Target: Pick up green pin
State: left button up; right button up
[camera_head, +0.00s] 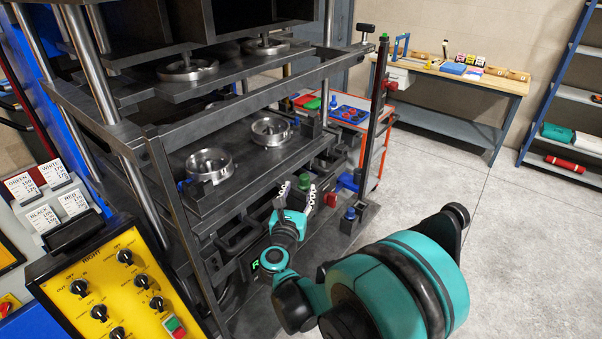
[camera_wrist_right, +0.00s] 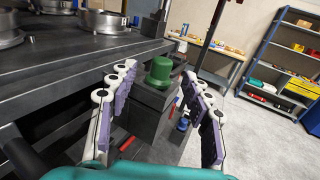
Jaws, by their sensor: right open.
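The green pin (camera_wrist_right: 160,72) stands upright in a dark metal block at the front of the press, seen in the right wrist view. It also shows small in the head view (camera_head: 305,181), close to my right gripper's fingers. My right gripper (camera_wrist_right: 165,105) is open, its two fingers spread on either side of the green pin, with the pin between and beyond the tips. In the head view the right gripper (camera_head: 295,200) reaches toward the press's right front corner. My left gripper is not in view.
The press (camera_head: 225,150) fills the left, with metal rings on its plates. A blue pin (camera_head: 350,213) and a red part (camera_head: 330,198) are near the gripper. A yellow control panel (camera_head: 70,290) stands at lower left. A workbench (camera_head: 450,82) and shelf stand behind; the floor right is clear.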

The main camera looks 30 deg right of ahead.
aim_at(304, 182)
jog(key=shift+x, duration=0.75)
jog(key=x, duration=0.5)
jog(key=shift+d+f, duration=0.2)
jog(key=shift+f, duration=0.2)
jog(key=shift+s, duration=0.1)
jog(key=shift+a, duration=0.1)
grip_shut()
